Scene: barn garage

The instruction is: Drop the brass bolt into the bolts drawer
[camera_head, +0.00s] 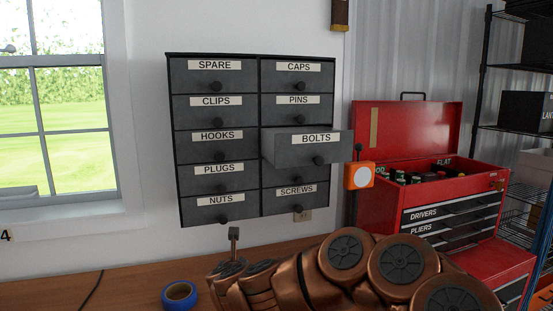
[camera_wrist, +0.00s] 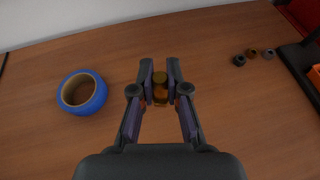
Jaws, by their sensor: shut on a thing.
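The brass bolt (camera_wrist: 160,94) is between the fingers of my gripper (camera_wrist: 160,78), which is shut on it, in the wrist view. My gripper points at the wooden bench top; how high it holds the bolt is hard to tell. In the head view my copper arm lies low in front, below the cabinet, and hides the fingers and bolt. The bolts drawer (camera_head: 295,154), labelled BOLTS, is pulled out of the grey cabinet (camera_head: 218,144), in the right column, third from the top. Its inside is not visible from here.
Blue tape (camera_head: 180,294) lies on the bench (camera_head: 120,280), left of my gripper in the wrist view. Small dark and brown pieces (camera_wrist: 252,53) lie to its right. An orange box (camera_head: 360,175) and a red toolbox (camera_head: 375,210) stand right of the cabinet. The other drawers are shut.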

